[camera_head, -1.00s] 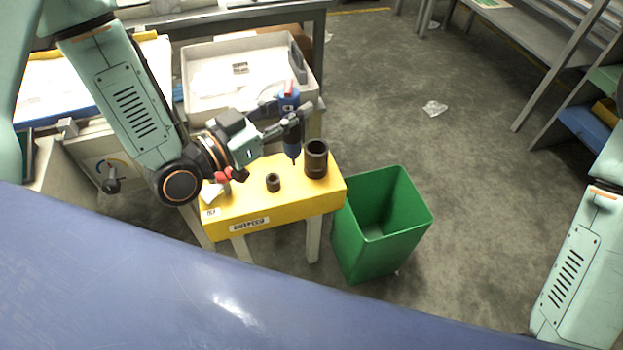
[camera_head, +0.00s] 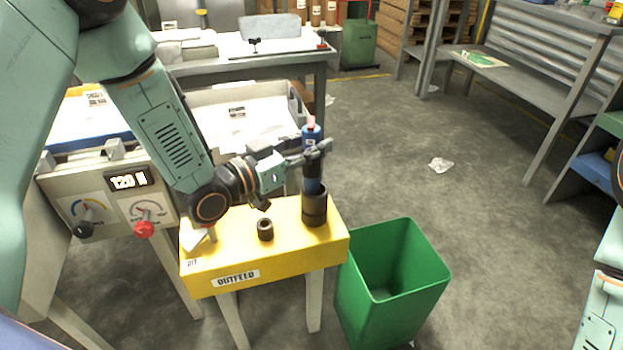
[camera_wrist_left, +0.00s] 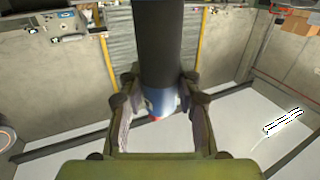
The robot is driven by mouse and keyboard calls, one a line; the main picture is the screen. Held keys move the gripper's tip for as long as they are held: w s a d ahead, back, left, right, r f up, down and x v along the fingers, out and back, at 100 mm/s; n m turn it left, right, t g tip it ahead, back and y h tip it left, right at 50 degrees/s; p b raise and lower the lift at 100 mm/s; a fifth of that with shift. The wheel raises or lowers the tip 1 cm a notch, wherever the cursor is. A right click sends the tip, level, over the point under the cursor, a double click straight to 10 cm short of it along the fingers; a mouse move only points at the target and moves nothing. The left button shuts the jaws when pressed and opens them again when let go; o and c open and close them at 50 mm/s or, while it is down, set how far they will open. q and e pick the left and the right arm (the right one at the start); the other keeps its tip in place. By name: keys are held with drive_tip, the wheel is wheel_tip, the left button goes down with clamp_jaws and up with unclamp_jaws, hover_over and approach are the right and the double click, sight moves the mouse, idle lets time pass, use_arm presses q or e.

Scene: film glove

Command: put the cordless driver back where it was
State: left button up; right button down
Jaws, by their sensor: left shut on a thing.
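The cordless driver (camera_head: 313,172), blue with a red top, is upright in my left gripper (camera_head: 316,150), whose fingers close around its upper body. A dark cylindrical holder (camera_head: 314,208) stands on the yellow outfeed table (camera_head: 235,255). The driver's lower end lines up with the holder's mouth and its tip is hidden; I cannot tell how deep it is inside. My right gripper is out of view.
A small dark ring-like cup (camera_head: 265,229) stands left of the holder. A green bin (camera_head: 392,285) is right of the table. A grey tray (camera_head: 240,90) lies behind, and a control panel with knobs (camera_head: 115,205) is at left. Open floor lies to the right.

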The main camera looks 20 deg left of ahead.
sight(306, 168)
use_arm(q)
drive_tip(key=shift+w+d+f, duration=0.15)
drive_tip(key=shift+d+f, duration=0.3)
drive_tip(key=shift+f, duration=0.2)
wheel_tip(306, 168, down, 3)
drive_tip(key=shift+a+f+b, duration=0.1)
drive_tip(key=shift+a+b, duration=0.05)
drive_tip(key=shift+b, duration=0.75)
drive_tip(key=shift+a+f, duration=0.1)
drive_tip(key=shift+d, duration=0.25)
drive_tip(key=o, duration=0.8)
drive_tip(key=shift+a+f, duration=0.1)
drive_tip(key=shift+a, duration=0.05)
drive_tip(key=o, duration=0.3)
drive_tip(key=shift+o, duration=0.2)
